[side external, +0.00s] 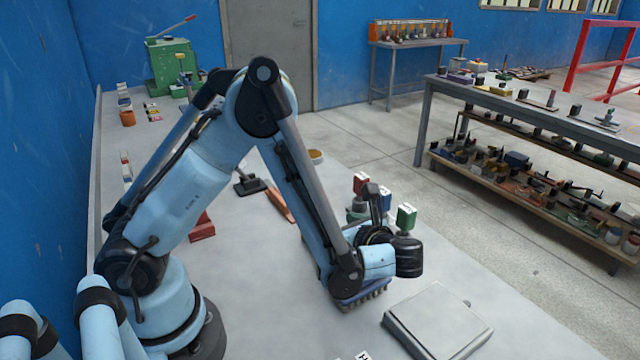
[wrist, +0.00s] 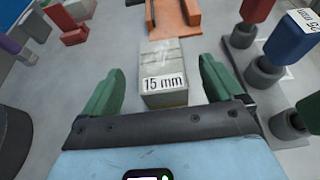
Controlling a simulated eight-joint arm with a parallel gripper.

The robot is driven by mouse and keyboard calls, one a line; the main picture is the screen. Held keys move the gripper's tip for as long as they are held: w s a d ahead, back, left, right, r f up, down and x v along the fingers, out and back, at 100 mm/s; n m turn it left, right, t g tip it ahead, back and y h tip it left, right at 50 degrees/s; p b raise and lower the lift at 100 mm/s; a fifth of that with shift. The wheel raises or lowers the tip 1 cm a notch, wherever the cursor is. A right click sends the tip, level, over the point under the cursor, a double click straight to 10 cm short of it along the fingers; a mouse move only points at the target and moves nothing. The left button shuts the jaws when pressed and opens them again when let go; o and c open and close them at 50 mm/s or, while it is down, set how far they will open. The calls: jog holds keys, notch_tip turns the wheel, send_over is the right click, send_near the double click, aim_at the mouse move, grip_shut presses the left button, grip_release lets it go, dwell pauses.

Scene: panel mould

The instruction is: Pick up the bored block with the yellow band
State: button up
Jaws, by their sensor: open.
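In the wrist view my gripper (wrist: 159,68) is open, with one green finger on each side of a pale grey block (wrist: 165,58). The block's near face carries a white label reading "15 mm". Gaps show between the block and both fingers. No yellow band and no bore can be made out on this block or on anything else near the gripper. In the side view my wrist is low over the bench, and the arm hides the fingers and the grey block.
Upright pieces with red (wrist: 255,10), blue (wrist: 290,38) and green (wrist: 309,108) heads stand close on the right in the wrist view. An orange piece (wrist: 174,20) lies just beyond the block. A flat grey plate (side external: 437,318) lies at the bench's front right.

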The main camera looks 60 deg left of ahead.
jog(key=x, duration=0.4)
jog(key=shift+a+f, duration=0.15)
jog(key=shift+a, duration=0.1)
jog(key=c, duration=1.3)
jog(key=shift+o, duration=0.2)
